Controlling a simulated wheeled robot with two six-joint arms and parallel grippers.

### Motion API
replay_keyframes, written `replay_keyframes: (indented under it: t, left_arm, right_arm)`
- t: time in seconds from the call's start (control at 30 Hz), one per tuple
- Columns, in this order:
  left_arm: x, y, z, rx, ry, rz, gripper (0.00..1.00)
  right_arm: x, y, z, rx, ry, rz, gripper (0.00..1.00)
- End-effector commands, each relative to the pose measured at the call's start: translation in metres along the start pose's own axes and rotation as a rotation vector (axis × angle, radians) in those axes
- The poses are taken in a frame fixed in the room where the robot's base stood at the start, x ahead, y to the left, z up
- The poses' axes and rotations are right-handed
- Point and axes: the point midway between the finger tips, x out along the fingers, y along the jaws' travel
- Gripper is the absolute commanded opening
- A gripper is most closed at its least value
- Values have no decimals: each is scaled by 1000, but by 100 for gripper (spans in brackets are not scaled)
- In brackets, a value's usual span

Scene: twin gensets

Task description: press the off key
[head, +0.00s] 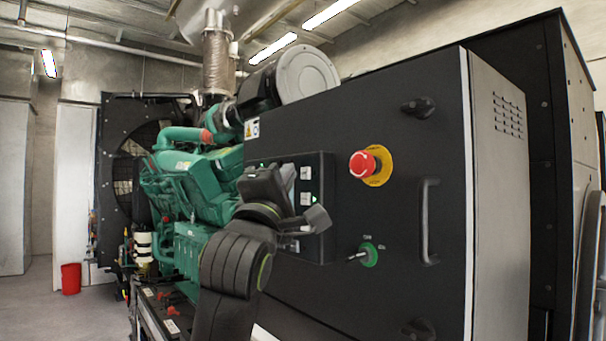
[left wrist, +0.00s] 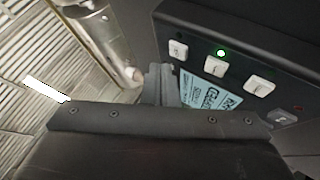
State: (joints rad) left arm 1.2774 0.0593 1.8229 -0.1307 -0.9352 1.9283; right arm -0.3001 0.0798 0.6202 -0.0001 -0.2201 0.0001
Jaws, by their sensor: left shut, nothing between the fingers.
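The dark control panel (head: 322,165) sits on the black cabinet face, with a column of pale square keys; one key (head: 305,173) shows near its top. In the left wrist view the keys run in a slanted row: one key (left wrist: 178,49), a second key (left wrist: 215,66) beside a lit green lamp (left wrist: 221,52), and a third key (left wrist: 260,86). Their markings are too small to tell which is off. My left gripper (left wrist: 160,85) is shut and empty, in front of the panel beside the display (left wrist: 205,92), which it partly hides. I cannot tell whether it touches. My right gripper is not in view.
A red emergency stop (head: 363,164) on a yellow plate and a green key switch (head: 369,254) lie right of the panel. A door handle (head: 429,222) stands out further right. The green engine (head: 195,185) is left, with a red bucket (head: 70,279) on the floor beyond.

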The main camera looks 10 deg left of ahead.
Motion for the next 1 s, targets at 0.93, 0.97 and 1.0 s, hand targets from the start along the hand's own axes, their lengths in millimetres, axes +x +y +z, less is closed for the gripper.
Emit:
replay_keyframes:
  t: [0.93,0.97,1.0]
  left_arm:
    - [6,-4,5,0,0,0,0]
    - [7,-4,5,0,0,0,0]
    - [7,-5,5,0,0,0,0]
  right_arm:
    - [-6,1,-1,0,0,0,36]
    - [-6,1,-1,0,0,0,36]
    - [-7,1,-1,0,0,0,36]
